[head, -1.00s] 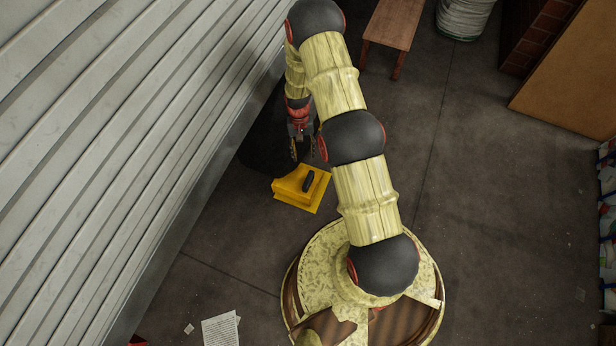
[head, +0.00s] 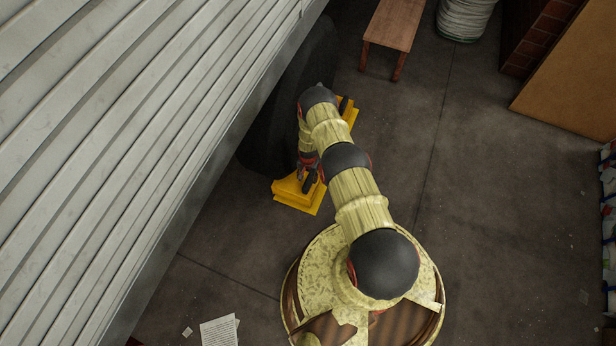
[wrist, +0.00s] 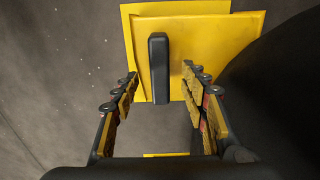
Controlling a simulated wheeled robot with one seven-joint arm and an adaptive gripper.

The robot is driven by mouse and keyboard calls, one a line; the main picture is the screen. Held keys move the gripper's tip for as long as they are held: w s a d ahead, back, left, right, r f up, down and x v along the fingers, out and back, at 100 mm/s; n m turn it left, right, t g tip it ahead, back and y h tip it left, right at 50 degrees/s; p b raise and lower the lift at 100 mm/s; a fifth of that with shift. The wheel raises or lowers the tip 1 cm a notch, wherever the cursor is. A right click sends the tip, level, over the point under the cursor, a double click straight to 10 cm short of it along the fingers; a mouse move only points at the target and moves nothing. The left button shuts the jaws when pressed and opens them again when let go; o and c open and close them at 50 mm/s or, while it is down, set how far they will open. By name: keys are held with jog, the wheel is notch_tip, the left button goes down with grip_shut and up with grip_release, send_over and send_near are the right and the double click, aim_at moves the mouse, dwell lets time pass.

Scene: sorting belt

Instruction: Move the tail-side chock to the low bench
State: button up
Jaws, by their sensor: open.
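A yellow chock (head: 290,196) with a black handle lies on the floor at the near side of a dark wheel. In the wrist view the yellow chock (wrist: 205,45) fills the upper middle, its black handle (wrist: 159,68) standing between my fingers. My gripper (head: 308,181) is open over this chock, one finger on each side of the handle; contact is not visible. A second yellow chock (head: 349,112) lies at the wheel's far side, partly hidden by my arm. The low wooden bench (head: 393,24) stands at the top, right of the wheel, its top bare where visible.
The dark wheel (head: 276,125) and the ribbed grey vehicle side (head: 130,130) bound the left. A pale round container (head: 465,18) stands right of the bench. A brown board (head: 575,85) leans at the right. Papers (head: 219,331) lie lower left. The middle-right floor is clear.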

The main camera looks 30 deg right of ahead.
aim_at(308, 181)
notch_tip(308, 181, down, 6)
jog(key=shift+r+b, duration=0.15)
jog(key=shift+b, duration=0.9)
jog(key=shift+c, duration=1.2)
grip_shut()
jog(key=c, duration=0.9)
grip_release()
jog(key=shift+r, duration=0.1)
grip_shut()
